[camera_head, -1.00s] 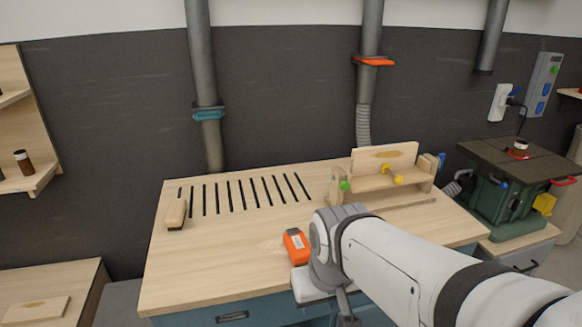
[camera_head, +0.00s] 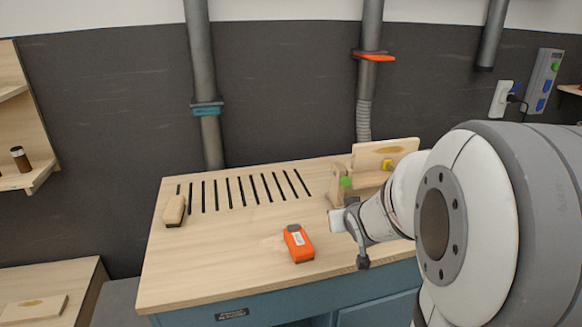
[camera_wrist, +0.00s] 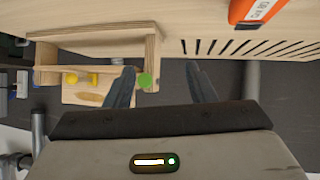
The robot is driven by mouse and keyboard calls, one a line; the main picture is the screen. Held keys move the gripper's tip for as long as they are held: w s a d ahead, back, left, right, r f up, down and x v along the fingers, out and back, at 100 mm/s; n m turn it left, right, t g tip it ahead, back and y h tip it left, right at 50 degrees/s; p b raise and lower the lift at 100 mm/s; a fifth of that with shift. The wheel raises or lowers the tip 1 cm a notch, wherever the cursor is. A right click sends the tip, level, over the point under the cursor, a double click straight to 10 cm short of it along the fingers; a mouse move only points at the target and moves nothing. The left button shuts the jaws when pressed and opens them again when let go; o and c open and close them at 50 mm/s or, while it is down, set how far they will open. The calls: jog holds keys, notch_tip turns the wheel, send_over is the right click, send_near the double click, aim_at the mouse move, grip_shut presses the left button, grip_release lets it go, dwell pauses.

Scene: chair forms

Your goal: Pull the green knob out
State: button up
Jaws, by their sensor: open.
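The green knob (camera_head: 346,182) sits on the left end of a wooden fixture (camera_head: 336,187) at the workbench's back right. In the wrist view the green knob (camera_wrist: 145,80) appears between the finger lines, close to the left finger. My gripper (camera_wrist: 160,67) is open and empty, with its two dark fingers apart. Whether a finger touches the knob cannot be told. In the head view my wrist is just in front of the fixture and below the knob; the fingers are not clearly seen there.
A yellow knob (camera_head: 387,165) is on the same fixture, partly behind my arm. An orange device (camera_head: 298,243) lies on the workbench (camera_head: 230,260), left of my wrist. A wooden block (camera_head: 175,210) lies beside the slots. The bench's middle is mostly clear.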

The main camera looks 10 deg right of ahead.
aim_at(347, 183)
jog(key=w+d+t+y, duration=0.1)
jog(key=w+d+t, duration=0.1)
jog(key=w, duration=0.2)
jog(key=w+d+t+y, duration=0.1)
jog(key=w+d+t, duration=0.1)
jog(key=w, duration=0.3)
jog(key=w+d+n+t+y, duration=0.1)
jog(key=w+d+t, duration=0.1)
jog(key=w+t, duration=0.1)
jog(key=shift+w+d+f, duration=0.1)
jog(key=shift+w+f, duration=0.25)
jog(key=shift+w, duration=0.5)
grip_shut()
